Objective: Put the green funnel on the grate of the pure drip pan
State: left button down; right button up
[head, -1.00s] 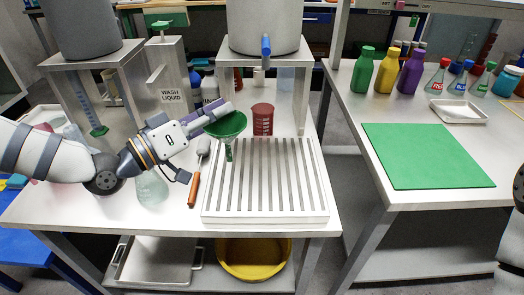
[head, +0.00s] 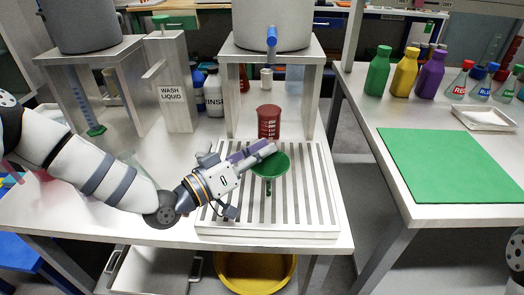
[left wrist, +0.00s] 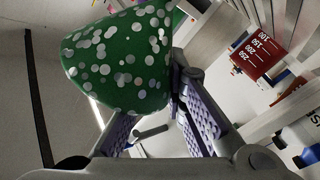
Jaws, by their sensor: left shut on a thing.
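The green funnel (head: 275,167) is held upright, spout down, over the middle of the slatted grate of the drip pan (head: 318,205). Whether its spout tip touches the slats cannot be told. My left gripper (head: 262,150) is shut on the funnel's rim from the left. In the left wrist view the funnel (left wrist: 120,60), green with pale spots, fills the upper left beside the purple finger pads of my gripper (left wrist: 160,115). My right gripper is not in view.
A red beaker (head: 269,122) stands just behind the pan. A raised stand (head: 313,95) with a large pot is behind it. The wash liquid dispenser (head: 172,95) stands at the left. A green mat (head: 450,165) and bottles are on the right table.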

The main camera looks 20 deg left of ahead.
pick_arm(q)
jog(key=c, duration=1.6)
grip_release()
jog(key=shift+f, duration=0.1)
jog(key=shift+c, duration=0.2)
jog(key=v, duration=0.4)
jog(key=p+v, duration=0.1)
jog(key=v, duration=0.7)
jog(key=shift+r, duration=0.25)
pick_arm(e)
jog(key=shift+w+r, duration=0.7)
